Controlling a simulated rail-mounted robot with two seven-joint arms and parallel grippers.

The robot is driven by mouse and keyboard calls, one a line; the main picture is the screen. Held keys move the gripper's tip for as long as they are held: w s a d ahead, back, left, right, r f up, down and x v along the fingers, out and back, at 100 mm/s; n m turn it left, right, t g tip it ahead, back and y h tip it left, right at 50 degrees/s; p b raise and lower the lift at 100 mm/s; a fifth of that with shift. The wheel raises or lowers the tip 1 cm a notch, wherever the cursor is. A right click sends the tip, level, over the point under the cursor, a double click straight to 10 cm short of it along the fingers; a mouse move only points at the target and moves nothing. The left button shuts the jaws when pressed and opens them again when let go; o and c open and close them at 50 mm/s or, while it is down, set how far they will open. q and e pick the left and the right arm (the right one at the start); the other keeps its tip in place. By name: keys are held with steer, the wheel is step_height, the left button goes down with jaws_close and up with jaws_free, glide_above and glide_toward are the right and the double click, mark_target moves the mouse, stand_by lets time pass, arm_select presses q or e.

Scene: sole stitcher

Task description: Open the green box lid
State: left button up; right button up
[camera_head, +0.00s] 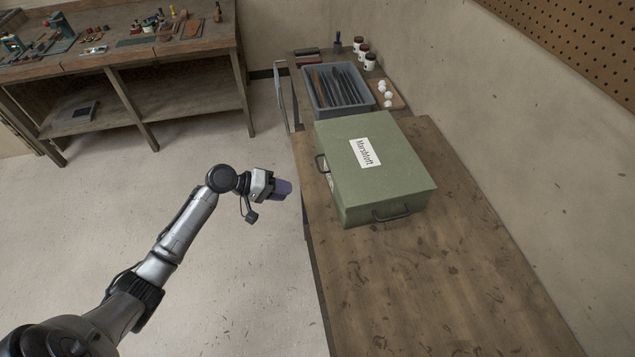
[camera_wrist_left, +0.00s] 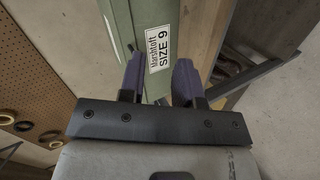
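The green box (camera_head: 382,182) sits on the wooden workbench with its lid (camera_head: 350,135) shut. A white "Marshloft" label (camera_head: 369,153) is on top of the lid. A dark handle (camera_head: 391,217) is on the near side, and another (camera_head: 322,163) is on the left side. My left gripper (camera_head: 281,188) is in the air left of the box, apart from it. In the left wrist view its purple fingers (camera_wrist_left: 160,75) are spread and empty, facing the box's green side (camera_wrist_left: 122,30) and its "Marshloft SIZE 9" label (camera_wrist_left: 161,48). My right gripper is not in view.
Behind the box, a grey crate (camera_head: 313,98) holds dark flat pieces, with small jars (camera_head: 370,62) and white balls (camera_head: 386,95) beside it. The near workbench top (camera_head: 420,290) is clear. A wall runs along the right. Another bench (camera_head: 120,50) with tools stands far left.

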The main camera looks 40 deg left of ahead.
arm_select(q)
steer(key=w+a+r+n+t+b, duration=0.1)
steer(key=w+a+n+t+b, duration=0.25)
steer(key=a, duration=0.25)
steer(key=shift+h, duration=0.4)
steer(key=shift+w+a+r+b+x, duration=0.15)
steer(key=shift+b+x, duration=0.15)
steer(key=shift+x, duration=1.9)
steer(key=shift+w+a+r+b+x, duration=0.1)
steer(key=shift+b+x, duration=0.2)
steer(key=shift+x, duration=1.95)
steer(key=shift+w+a+b+x, duration=0.15)
steer(key=shift+b+x, duration=0.15)
steer(key=shift+x, duration=1.9)
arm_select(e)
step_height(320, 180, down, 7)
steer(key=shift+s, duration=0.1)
arm_select(q)
jaws_close()
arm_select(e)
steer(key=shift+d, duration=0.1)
